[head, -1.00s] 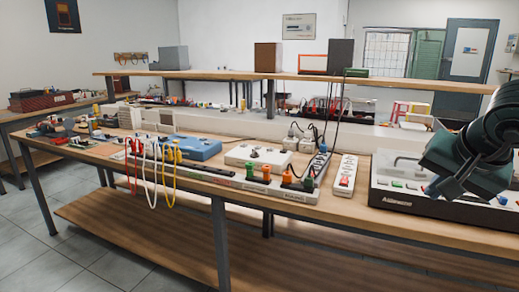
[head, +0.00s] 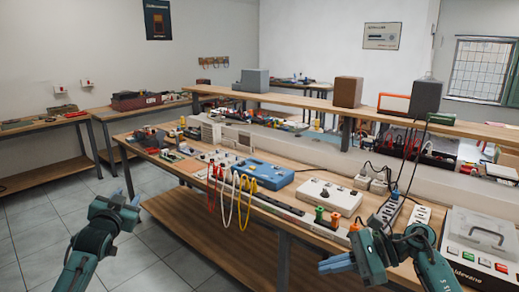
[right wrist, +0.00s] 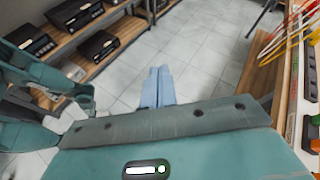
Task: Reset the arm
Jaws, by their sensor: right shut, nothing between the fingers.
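My right gripper (head: 326,265) is low in front of the long workbench (head: 330,232) in the head view, its blue fingers pointing left. In the right wrist view its two blue fingers (right wrist: 157,87) are pressed together over the floor with nothing between them. My left gripper (head: 128,198) is raised at the lower left of the head view, over the floor and apart from the bench. Its blue fingertips are small, and I cannot tell whether they are open.
The bench holds a blue box (head: 265,174), hanging red, white and yellow cables (head: 240,205), a white box (head: 328,196), power strips (head: 383,214) and a device case (head: 482,252). Black devices (right wrist: 97,45) sit on shelves in the wrist view. Tiled floor (head: 160,260) is free at left.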

